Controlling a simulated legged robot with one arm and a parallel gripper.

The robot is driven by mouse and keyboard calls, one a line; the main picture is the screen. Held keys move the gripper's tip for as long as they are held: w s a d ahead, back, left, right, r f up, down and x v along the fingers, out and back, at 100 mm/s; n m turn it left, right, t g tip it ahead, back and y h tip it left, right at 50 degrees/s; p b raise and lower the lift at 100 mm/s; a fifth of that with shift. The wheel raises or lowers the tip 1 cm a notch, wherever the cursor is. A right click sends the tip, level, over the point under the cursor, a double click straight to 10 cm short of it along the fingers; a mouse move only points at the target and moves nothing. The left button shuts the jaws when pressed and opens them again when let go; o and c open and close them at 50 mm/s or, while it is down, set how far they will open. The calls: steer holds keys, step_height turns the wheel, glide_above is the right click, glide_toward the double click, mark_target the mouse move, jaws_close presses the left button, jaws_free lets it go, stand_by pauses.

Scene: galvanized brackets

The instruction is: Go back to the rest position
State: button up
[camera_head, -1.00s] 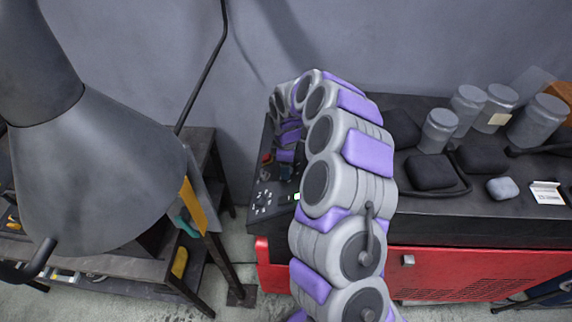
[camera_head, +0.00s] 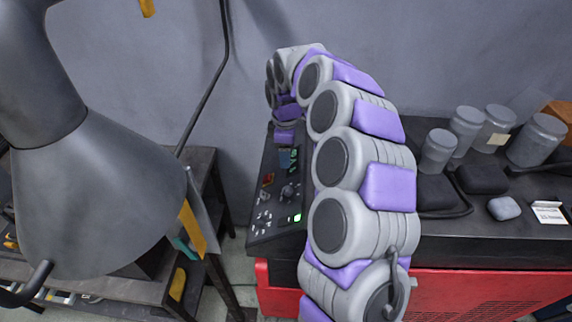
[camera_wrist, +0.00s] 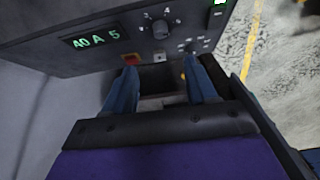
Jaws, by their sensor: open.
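My gripper (camera_wrist: 160,75) shows in the wrist view with its two dark blue fingers apart and nothing between them. It points at a dark control panel (camera_wrist: 103,32) with a green lit display, a large knob and a red button. In the head view my grey and purple arm arches up from the lower middle and its far end bends down over the control panel (camera_head: 278,215). I see no bracket in my gripper.
A black bench top (camera_head: 490,235) over a red cabinet (camera_head: 450,290) stands right of my arm. It carries grey jars (camera_head: 438,152) and dark rounded blocks (camera_head: 482,178). A large grey hood (camera_head: 100,195) hangs over a metal table (camera_head: 205,165) at left.

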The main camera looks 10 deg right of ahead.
steer(key=shift+r, duration=0.95)
steer(key=shift+a, duration=0.1)
